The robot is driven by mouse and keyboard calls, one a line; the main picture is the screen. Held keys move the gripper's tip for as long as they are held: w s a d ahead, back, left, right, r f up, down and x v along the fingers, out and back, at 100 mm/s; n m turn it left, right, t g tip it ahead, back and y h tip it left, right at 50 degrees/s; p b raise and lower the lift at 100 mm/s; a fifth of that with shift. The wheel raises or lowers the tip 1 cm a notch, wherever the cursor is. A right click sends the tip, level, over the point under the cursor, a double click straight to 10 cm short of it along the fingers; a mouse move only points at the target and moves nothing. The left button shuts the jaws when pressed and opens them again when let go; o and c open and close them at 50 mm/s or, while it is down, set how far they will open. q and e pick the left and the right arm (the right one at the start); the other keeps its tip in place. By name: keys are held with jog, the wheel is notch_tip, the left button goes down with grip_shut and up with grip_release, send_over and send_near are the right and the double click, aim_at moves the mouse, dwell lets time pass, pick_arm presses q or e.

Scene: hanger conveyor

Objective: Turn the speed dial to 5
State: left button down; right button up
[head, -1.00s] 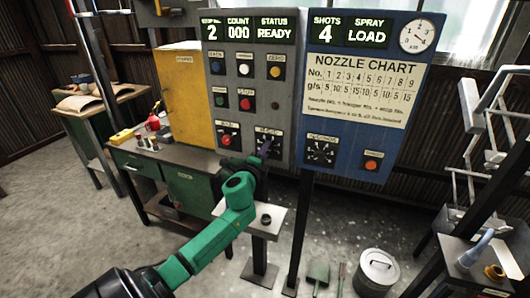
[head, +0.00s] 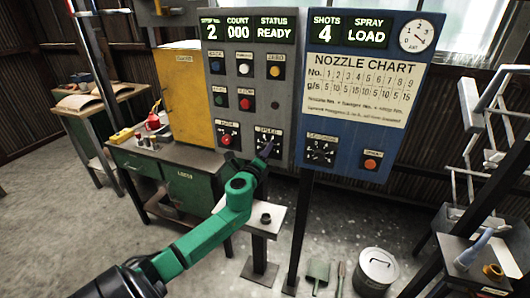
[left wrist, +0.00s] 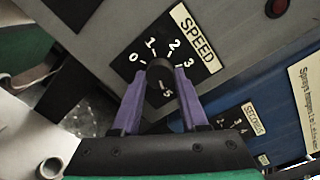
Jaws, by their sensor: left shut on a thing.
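The speed dial (head: 268,135) is a black plate with white numbers at the lower right of the grey panel, labelled SPEED. In the left wrist view its dark round knob (left wrist: 160,70) is at the centre, with 0, 1, 2, 3 and 5 readable around it. My left gripper (left wrist: 160,84) has its purple fingers on either side of the knob and is shut on it. In the head view my left gripper (head: 266,152) covers the lower part of the dial. I cannot tell which number the knob points at. My right gripper is not in view.
A red button (head: 226,140) sits left of the dial. The blue panel (head: 345,165) to the right carries a seconds dial (head: 320,152) and an orange button (head: 371,164). A small stand (head: 262,220) is below my arm. A metal bucket (head: 377,268) stands on the floor.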

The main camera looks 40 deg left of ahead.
pick_arm(q)
jog(key=shift+c, duration=2.2)
grip_release()
jog(key=b+v, duration=0.1)
jog(key=v, duration=1.3)
jog(key=shift+s+b, duration=0.25)
jog(key=shift+b, duration=0.15)
